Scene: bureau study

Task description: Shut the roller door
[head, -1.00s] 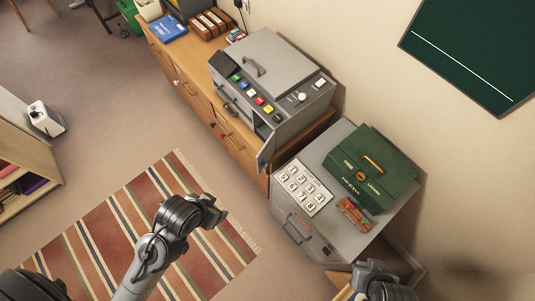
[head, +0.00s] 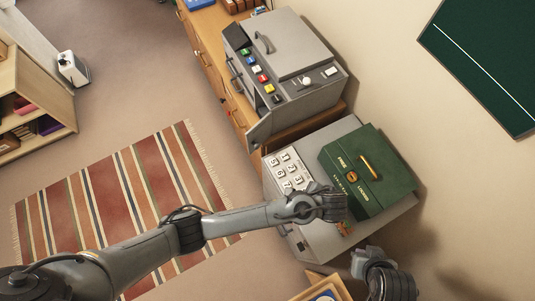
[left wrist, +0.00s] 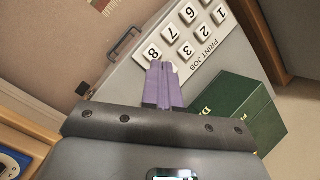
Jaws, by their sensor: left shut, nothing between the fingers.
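A grey machine (head: 300,75) with a lid, a handle and coloured buttons stands on the wooden cabinet in the head view. At its near end a grey door flap (head: 260,130) hangs open, swung out from the body; it is the only open door I see on the machine. My left gripper (head: 340,205) is over the grey cabinet with the numbered keys, well to the near side of the flap. In the left wrist view its purple fingers (left wrist: 163,88) are shut, in front of the key panel. My right gripper (head: 366,258) is at the bottom; its fingers are unclear.
The grey cabinet (head: 325,240) carries a numbered key panel (head: 286,168) and a green box (head: 368,170), close beside my left gripper. A wooden cabinet (head: 205,45) runs along the wall. A striped rug (head: 120,195) covers open floor at left.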

